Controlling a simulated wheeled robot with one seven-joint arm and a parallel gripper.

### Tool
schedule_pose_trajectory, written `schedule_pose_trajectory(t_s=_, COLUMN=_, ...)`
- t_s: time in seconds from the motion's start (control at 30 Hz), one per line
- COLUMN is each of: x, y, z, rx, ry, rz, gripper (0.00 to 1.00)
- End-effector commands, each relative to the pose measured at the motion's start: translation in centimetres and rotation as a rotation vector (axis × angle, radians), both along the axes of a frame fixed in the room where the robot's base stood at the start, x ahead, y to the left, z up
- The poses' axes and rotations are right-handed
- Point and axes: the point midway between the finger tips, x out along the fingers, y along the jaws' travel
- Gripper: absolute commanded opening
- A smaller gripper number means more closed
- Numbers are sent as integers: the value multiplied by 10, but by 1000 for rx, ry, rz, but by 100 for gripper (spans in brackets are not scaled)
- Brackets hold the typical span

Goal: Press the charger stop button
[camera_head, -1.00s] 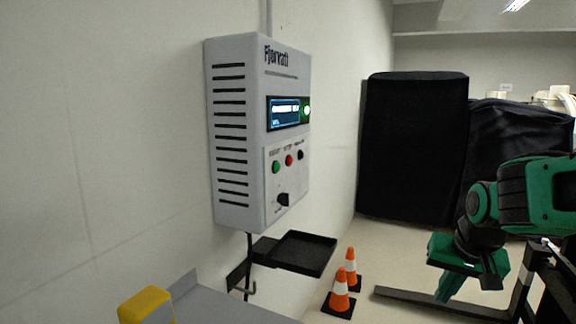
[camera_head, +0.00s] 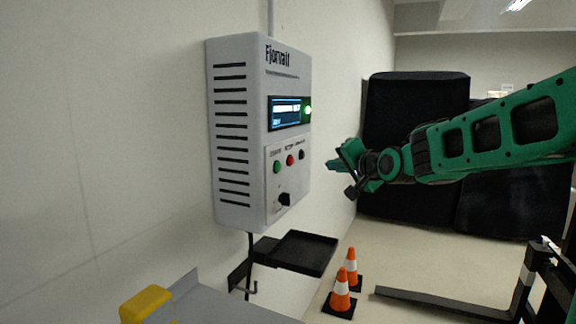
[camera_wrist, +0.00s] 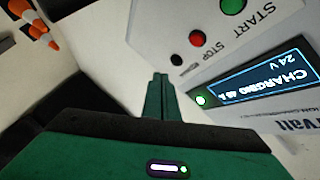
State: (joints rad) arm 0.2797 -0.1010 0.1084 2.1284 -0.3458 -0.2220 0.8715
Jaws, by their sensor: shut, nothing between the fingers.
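The charger (camera_head: 240,130) is a pale grey box on the wall, with a lit screen (camera_head: 287,112) and a green lamp beside it. The red stop button (camera_head: 290,160) sits between the green start button (camera_head: 277,167) and a small black one (camera_head: 302,154). In the wrist view the stop button (camera_wrist: 197,38) is labelled STOP, and the screen reads CHARGING. My gripper (camera_head: 333,166) is shut and empty, right of the button panel and apart from it. In the wrist view its closed fingertips (camera_wrist: 160,78) point toward the panel, below and left of the stop button.
A black knob (camera_head: 285,199) is low on the panel. A black tray (camera_head: 305,250) and a hook are below the charger. Orange cones (camera_head: 341,290) stand on the floor. Black covered carts (camera_head: 415,130) stand behind my arm. A yellow-capped grey surface is at the lower left.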

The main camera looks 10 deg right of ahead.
Motion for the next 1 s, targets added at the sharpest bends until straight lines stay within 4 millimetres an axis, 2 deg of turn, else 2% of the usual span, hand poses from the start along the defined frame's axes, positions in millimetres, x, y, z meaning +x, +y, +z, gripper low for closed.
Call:
schedule_pose_trajectory(t_s=0.37, x=3, y=4, z=-1, rx=-4, ry=3, rz=0, gripper=0)
schedule_pose_trajectory(t_s=1.0, x=45, y=61, z=-1, rx=-4, ry=3, rz=-1, gripper=0)
